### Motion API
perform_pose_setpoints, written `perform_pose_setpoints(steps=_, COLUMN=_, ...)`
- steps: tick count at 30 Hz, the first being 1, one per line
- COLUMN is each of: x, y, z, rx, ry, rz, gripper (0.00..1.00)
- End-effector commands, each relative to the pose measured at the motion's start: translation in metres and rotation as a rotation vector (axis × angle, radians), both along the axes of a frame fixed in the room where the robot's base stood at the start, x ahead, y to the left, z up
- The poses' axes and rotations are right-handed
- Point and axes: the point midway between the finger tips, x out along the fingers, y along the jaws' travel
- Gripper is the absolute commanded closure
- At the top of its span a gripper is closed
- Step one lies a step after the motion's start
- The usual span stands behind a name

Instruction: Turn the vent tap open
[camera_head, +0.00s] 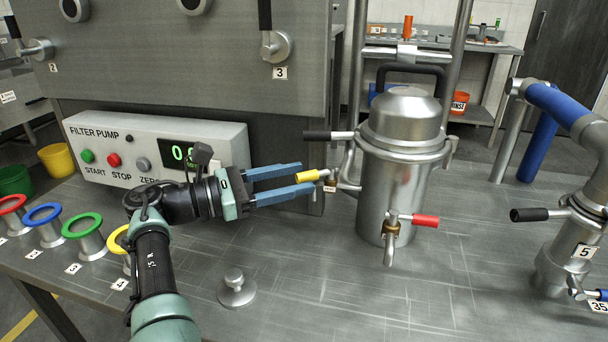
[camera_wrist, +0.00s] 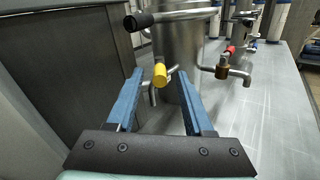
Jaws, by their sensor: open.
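A steel mixer vessel (camera_head: 392,195) with a domed lid stands on the bench. A tap with a yellow handle (camera_head: 308,176) sticks out from its left side, the handle pointing left toward my gripper. A tap with a red handle (camera_head: 425,220) is on its front. In the wrist view, the yellow handle (camera_wrist: 160,76) appears between the fingertips, with gaps on both sides.
A black-handled lever (camera_head: 318,136) projects left above the yellow handle. The filter pump box (camera_head: 150,150) stands behind my arm. A steel knob (camera_head: 236,288) and coloured rings (camera_head: 84,226) are at the front left. A second vessel (camera_head: 560,260) stands right.

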Motion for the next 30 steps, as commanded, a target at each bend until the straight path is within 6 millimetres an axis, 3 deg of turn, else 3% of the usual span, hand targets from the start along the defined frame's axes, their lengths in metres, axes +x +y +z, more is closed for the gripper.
perform_pose_setpoints(steps=6, x=-0.016, y=0.052, z=0.001, rx=-0.001, ry=0.001, rz=0.004, gripper=0.48)
perform_pose_setpoints(steps=12, x=-0.027, y=0.084, z=-0.005, rx=0.001, ry=-0.001, rz=0.002, gripper=0.48)
perform_pose_setpoints(steps=18, x=-0.032, y=0.097, z=-0.002, rx=0.002, ry=0.001, rz=0.0, gripper=0.48)
perform_pose_setpoints(steps=28, x=-0.033, y=0.099, z=0.0, rx=0.002, ry=0.001, rz=-0.001, gripper=0.48)
perform_pose_setpoints(steps=30, x=-0.033, y=0.099, z=0.0, rx=0.003, ry=0.0, rz=0.0, gripper=0.59)
